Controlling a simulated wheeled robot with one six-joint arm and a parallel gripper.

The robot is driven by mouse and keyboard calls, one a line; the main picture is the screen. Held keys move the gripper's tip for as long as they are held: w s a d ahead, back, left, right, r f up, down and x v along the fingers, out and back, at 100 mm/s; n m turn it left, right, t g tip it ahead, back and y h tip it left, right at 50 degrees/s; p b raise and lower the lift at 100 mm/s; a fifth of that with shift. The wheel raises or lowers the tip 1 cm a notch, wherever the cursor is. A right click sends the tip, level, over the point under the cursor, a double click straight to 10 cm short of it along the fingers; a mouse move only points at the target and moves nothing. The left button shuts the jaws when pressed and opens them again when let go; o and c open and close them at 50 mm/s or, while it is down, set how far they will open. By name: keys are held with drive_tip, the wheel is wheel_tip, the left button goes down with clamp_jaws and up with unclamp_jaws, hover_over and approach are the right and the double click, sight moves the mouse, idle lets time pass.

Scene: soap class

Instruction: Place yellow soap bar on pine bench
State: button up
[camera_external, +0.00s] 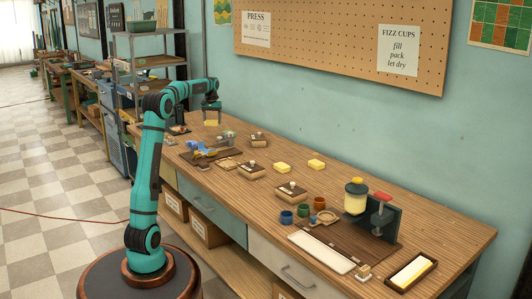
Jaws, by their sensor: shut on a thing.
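My gripper (211,117) is at the far end of the long wood-topped bench (440,226), pointing down. It is shut on a small pale yellow soap bar (211,123), which shows just below the fingers. The bar appears to be held above the bench's far end; the exact gap under it is too small to tell.
Several wooden moulds (291,191) stand along the bench. Blue, green and brown cups (303,210), a yellow-topped jar (356,196) and a red-handled press (380,215) stand nearer. A grey shelf rack (150,62) stands behind my arm. The bench's right back area is clear.

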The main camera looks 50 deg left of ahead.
sight(210, 140)
drive_tip(key=shift+s+a+f, duration=0.1)
drive_tip(key=shift+a+f, duration=0.3)
drive_tip(key=shift+f, duration=1.3)
drive_tip(key=shift+s+a+f, duration=0.15)
drive_tip(key=shift+a+f, duration=0.3)
drive_tip(key=shift+f, duration=1.25)
drive_tip(key=shift+s+a+f, duration=0.1)
drive_tip(key=shift+a+f, duration=0.3)
drive_tip(key=shift+f, duration=1.3)
drive_tip(key=shift+f, duration=0.15)
drive_tip(key=o, duration=1)
wheel_tip(210, 140, up, 12)
